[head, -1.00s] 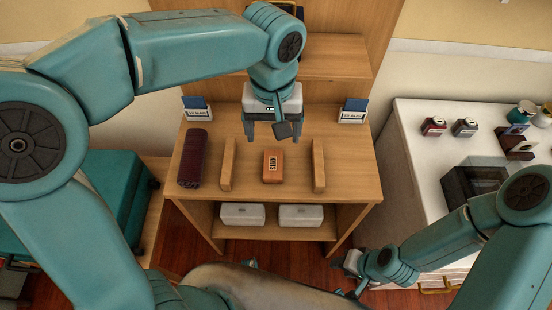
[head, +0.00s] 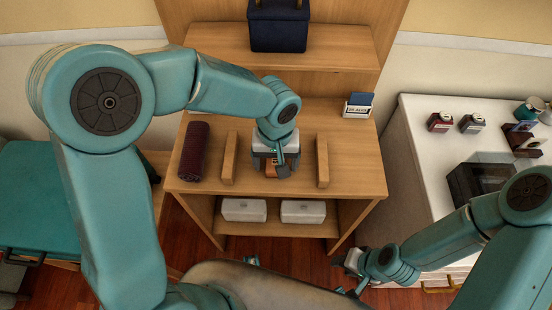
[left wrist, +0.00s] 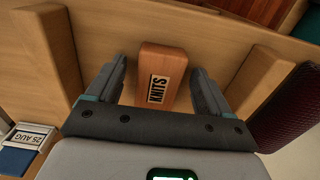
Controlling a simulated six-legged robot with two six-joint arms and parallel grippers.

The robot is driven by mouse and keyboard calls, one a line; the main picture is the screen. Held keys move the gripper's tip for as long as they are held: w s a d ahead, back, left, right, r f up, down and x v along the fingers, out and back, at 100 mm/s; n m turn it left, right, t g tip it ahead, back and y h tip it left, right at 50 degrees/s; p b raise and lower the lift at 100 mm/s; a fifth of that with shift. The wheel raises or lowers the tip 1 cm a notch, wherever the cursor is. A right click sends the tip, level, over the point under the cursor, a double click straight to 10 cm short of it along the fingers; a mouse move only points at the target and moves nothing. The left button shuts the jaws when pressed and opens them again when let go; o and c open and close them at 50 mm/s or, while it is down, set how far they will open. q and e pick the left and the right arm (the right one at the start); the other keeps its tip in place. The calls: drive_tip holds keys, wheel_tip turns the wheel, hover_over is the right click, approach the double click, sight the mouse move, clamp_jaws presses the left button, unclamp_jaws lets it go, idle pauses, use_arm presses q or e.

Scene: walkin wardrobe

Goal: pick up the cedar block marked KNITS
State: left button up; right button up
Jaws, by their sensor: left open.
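The cedar block marked KNITS (left wrist: 161,78) lies on the wooden shelf top (head: 350,180), between two upright wooden strips. In the left wrist view it is orange-brown with a dark-framed label. My left gripper (left wrist: 163,85) is open, with one finger on each side of the block and a visible gap to each. In the head view the left gripper (head: 272,170) hides most of the block (head: 270,171). My right gripper (head: 350,270) is low at the right, away from the shelf; its finger opening is too small to judge.
Wooden strips stand left (head: 230,158) and right (head: 322,162) of the gripper. A dark red roll (head: 195,151) lies at the left of the shelf top. A date card (head: 357,107) stands at the back right. White boxes (head: 303,211) sit on the shelf below.

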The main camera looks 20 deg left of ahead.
use_arm(q)
drive_tip(key=c, duration=1.1)
drive_tip(key=shift+c, duration=0.2)
